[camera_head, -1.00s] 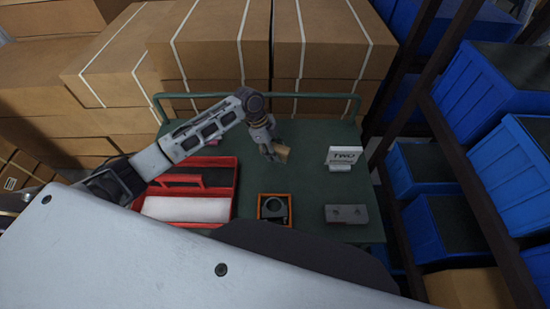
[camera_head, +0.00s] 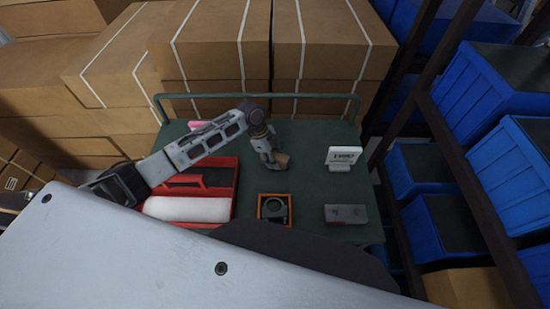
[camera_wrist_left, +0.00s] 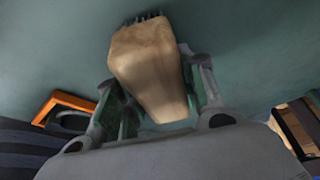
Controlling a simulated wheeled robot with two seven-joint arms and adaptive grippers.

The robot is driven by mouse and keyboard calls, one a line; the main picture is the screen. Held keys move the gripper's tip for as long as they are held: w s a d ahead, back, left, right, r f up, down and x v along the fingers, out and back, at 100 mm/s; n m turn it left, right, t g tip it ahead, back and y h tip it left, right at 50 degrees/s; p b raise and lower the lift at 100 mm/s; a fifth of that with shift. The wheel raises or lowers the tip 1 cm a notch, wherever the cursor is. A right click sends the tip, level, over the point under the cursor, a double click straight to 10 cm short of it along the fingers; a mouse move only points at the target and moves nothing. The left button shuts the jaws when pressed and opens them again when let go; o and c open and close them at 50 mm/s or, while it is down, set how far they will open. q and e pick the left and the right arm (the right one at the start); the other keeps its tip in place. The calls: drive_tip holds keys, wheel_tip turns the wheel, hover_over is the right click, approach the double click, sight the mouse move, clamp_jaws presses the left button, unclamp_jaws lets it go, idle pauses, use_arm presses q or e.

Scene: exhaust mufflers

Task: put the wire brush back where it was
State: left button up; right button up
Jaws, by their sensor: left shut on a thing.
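The wire brush (camera_wrist_left: 148,65) has a tan wooden block body, with dark bristles showing at its far end in the left wrist view. My left gripper (camera_head: 274,162) is shut on it; its fingers (camera_wrist_left: 165,100) lie on both sides of the wood. In the head view the brush (camera_head: 282,160) is a small tan piece at the fingertips, over the middle of the green cart top (camera_head: 310,190). I cannot tell whether it touches the surface. My right gripper is not in view.
An orange tray (camera_head: 261,213) holds a dark clamp-like ring. A grey block (camera_head: 346,214) and a white sign (camera_head: 343,158) stand at right. Cardboard boxes (camera_head: 210,50) are behind, blue bins (camera_head: 425,165) right. Cart top between them is clear.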

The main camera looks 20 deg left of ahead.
use_arm(q)
drive_tip(key=shift+f, duration=0.15)
drive_tip(key=o, duration=1)
drive_tip(key=shift+c, duration=0.2)
drive_tip(key=b+v, duration=0.1)
drive_tip(key=v, duration=1.1)
